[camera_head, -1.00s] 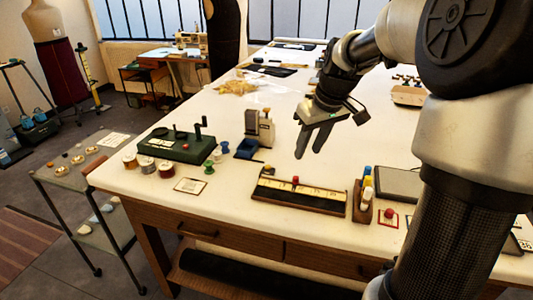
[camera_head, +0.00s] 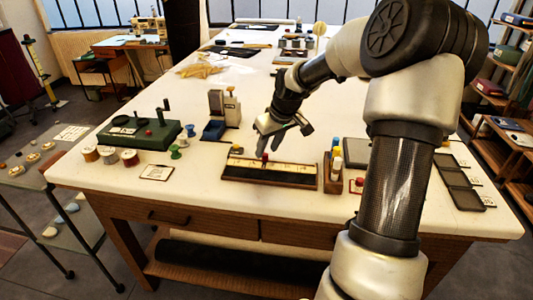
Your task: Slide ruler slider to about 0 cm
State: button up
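The ruler slider is a dark wooden block with a cream and yellow scale strip (camera_head: 290,167), lying near the front edge of the white table. Its small red knob (camera_head: 265,157) stands towards the left end of the scale. The scale's digits are too small to read. My gripper (camera_head: 268,144) points down just above and behind the red knob, its two fingers apart with nothing seen between them. I cannot tell whether a fingertip touches the knob.
A wooden holder with coloured-top bottles (camera_head: 334,172) stands just right of the ruler. A green device (camera_head: 138,132), thread spools (camera_head: 108,155) and a framed card (camera_head: 156,173) are at left. Table in front of the ruler is clear.

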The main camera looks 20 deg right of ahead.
jog(key=shift+x, duration=1.2)
grip_shut()
jog(key=w+a, duration=0.1)
jog(key=a, duration=0.1)
jog(key=w+a+b, duration=0.1)
jog(key=w+a, duration=0.1)
jog(key=a, duration=0.1)
jog(key=w+a, duration=0.2)
jog(key=shift+w+a, duration=0.1)
jog(key=shift+a, duration=0.2)
jog(key=shift+w+a+r, duration=0.15)
jog(key=shift+a, duration=0.1)
grip_release()
jog(key=shift+w+a, duration=0.1)
jog(key=shift+a, duration=0.05)
